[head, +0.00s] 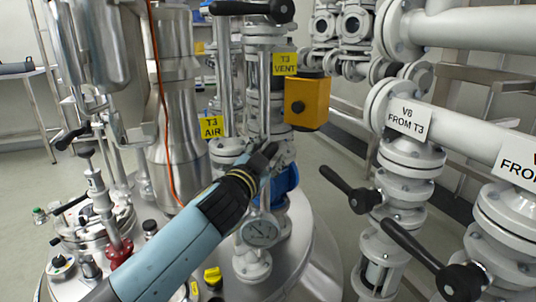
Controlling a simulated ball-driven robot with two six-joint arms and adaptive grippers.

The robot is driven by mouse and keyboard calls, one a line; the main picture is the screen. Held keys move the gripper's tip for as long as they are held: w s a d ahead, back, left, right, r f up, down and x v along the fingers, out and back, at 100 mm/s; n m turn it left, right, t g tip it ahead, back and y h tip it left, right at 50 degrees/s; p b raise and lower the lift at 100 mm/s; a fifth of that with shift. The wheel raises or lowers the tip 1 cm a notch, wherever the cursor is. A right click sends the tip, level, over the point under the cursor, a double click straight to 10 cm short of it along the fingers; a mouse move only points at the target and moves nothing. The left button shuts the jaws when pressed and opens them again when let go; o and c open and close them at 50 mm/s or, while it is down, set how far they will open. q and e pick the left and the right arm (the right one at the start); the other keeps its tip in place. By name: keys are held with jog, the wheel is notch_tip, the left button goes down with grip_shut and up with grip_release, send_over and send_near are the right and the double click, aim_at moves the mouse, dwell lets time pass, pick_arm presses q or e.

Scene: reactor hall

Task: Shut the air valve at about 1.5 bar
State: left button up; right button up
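The yellow T3 AIR label (212,127) hangs in the middle of the head view, beside steel pipework. My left gripper (265,158) reaches in from the lower left, just below and right of this label, against the pipes. Its dark fingers are small and merge with the fittings, so I cannot tell whether they are open or hold anything. The air valve's handle is not clearly seen; the gripper may cover it. My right gripper is not in view.
The yellow T3 VENT label (285,64) and an orange box (306,102) are above right of the gripper. A black lever (250,8) crosses the top. Steel vessels crowd the left.

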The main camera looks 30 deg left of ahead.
pick_arm(q)
grip_shut()
dwell(0.3)
jog(key=shift+w+d+p, duration=0.1)
jog(key=shift+p, duration=0.55)
notch_tip(320, 180, down, 8)
jog(key=w+d+m+g+y+p, duration=0.1)
jog(key=w+d+m+g+p, duration=0.1)
jog(key=m+g+p, duration=0.4)
jog(key=shift+g+p, duration=0.3)
jog(key=shift+p, duration=1.95)
jog(key=shift+d, duration=0.1)
